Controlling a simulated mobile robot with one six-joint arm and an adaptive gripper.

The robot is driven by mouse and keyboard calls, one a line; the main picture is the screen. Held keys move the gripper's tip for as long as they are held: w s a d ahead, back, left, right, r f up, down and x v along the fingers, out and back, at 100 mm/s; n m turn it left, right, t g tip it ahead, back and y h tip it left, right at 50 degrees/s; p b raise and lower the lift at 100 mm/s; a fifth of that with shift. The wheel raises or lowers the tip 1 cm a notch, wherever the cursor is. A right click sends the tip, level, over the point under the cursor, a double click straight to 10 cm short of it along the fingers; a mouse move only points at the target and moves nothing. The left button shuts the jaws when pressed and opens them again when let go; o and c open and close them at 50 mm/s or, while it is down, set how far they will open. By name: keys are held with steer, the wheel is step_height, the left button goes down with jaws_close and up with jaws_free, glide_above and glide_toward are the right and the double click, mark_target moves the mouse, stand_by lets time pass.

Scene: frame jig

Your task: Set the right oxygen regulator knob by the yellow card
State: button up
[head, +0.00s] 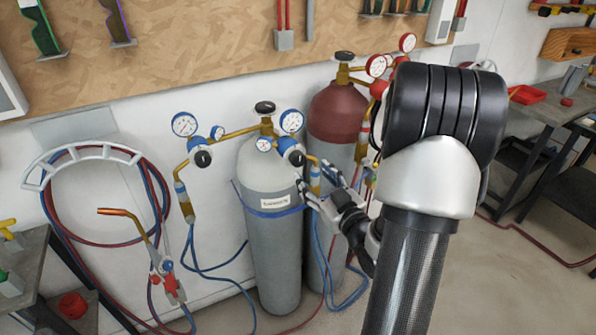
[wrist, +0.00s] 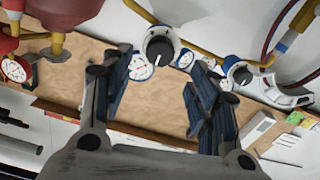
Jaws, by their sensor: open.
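The right oxygen regulator knob (head: 297,157) is black, on a blue and white regulator body beside the grey cylinder (head: 272,245). In the wrist view the knob (wrist: 160,48) shows a white mark low on its round face. My gripper (head: 320,179) is open and empty, just below and right of this knob in the head view. In the wrist view its fingers (wrist: 160,92) are spread apart, with the knob beyond and above the gap. The left knob (head: 202,158) is also black; it shows in the wrist view (wrist: 240,74).
A dark red cylinder (head: 337,110) with red-rimmed gauges stands right behind. A blue-rimmed gauge (head: 291,121) sits close above the right knob. Blue and red hoses hang around the cylinders. A torch (head: 168,266) and a hose rack (head: 82,152) are at the left.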

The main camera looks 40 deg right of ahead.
mark_target(300, 161)
steer(key=b+x, duration=0.1)
steer(key=x, duration=0.8)
steer(key=shift+w+r, duration=0.1)
steer(key=c, duration=1.1)
